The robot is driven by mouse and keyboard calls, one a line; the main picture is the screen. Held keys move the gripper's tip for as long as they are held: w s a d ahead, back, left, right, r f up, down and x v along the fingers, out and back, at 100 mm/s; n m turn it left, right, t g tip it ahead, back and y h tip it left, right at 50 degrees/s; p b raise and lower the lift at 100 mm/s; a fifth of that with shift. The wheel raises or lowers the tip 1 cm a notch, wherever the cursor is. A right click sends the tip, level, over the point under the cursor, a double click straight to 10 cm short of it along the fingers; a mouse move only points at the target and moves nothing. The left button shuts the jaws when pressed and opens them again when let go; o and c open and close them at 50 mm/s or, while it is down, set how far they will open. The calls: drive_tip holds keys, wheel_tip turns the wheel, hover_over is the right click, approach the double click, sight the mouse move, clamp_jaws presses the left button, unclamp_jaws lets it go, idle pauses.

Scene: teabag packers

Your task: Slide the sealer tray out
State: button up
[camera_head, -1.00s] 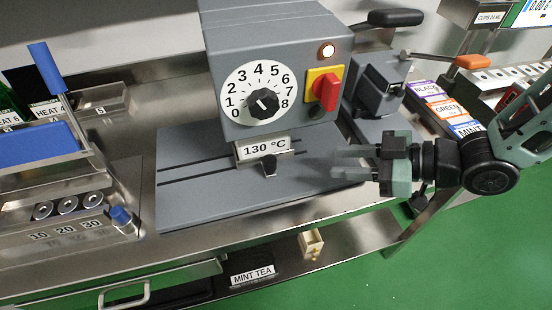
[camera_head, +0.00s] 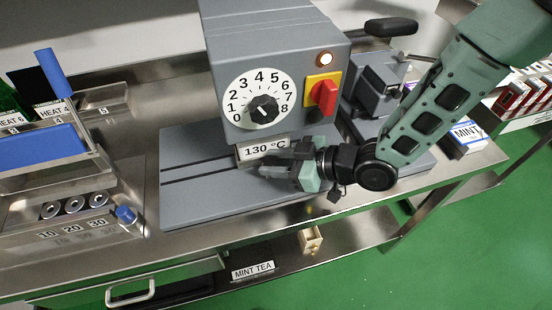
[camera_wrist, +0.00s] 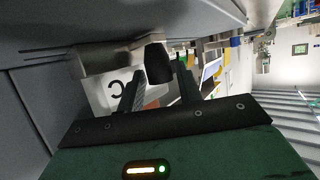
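The grey sealer (camera_head: 275,70) stands on a grey slotted base (camera_head: 205,205). Its tray front shows low on the machine, with a "130 °C" label (camera_head: 250,153); part of the label also shows in the wrist view (camera_wrist: 108,95). A dark knob (camera_wrist: 158,62) on the tray front is hidden in the head view by my gripper (camera_head: 268,178). In the wrist view my gripper (camera_wrist: 158,85) has its two fingers apart, with the knob ahead between their tips. I cannot tell whether the fingers touch it.
Above the tray are a 0–8 dial (camera_head: 262,108) and a red switch (camera_head: 322,95) on yellow. A blue-handled device (camera_head: 45,145) stands at left. A box marked MINT (camera_head: 466,133) is at right. Bare metal bench (camera_head: 120,262) runs along the front.

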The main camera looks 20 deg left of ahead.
clamp_jaws()
drive_tip(key=s+a+b, duration=0.2)
drive_tip(key=s+a, duration=0.1)
drive_tip(key=a, duration=0.1)
drive_tip(key=s+a+b, duration=0.2)
drive_tip(key=a, duration=0.2)
drive_tip(key=s+a+b, duration=0.3)
drive_tip(key=a, duration=0.1)
drive_tip(key=shift+s+a+f, duration=0.1)
drive_tip(key=shift+s+a, duration=0.2)
drive_tip(key=shift+a, duration=0.05)
drive_tip(key=shift+s+a+b, duration=0.3)
drive_tip(key=shift+s+a, duration=0.3)
drive_tip(key=shift+a, duration=0.25)
drive_tip(key=shift+s+r, duration=0.1)
drive_tip(key=shift+r, duration=0.1)
unclamp_jaws()
drive_tip(key=shift+a, duration=0.15)
drive_tip(key=shift+f, duration=0.1)
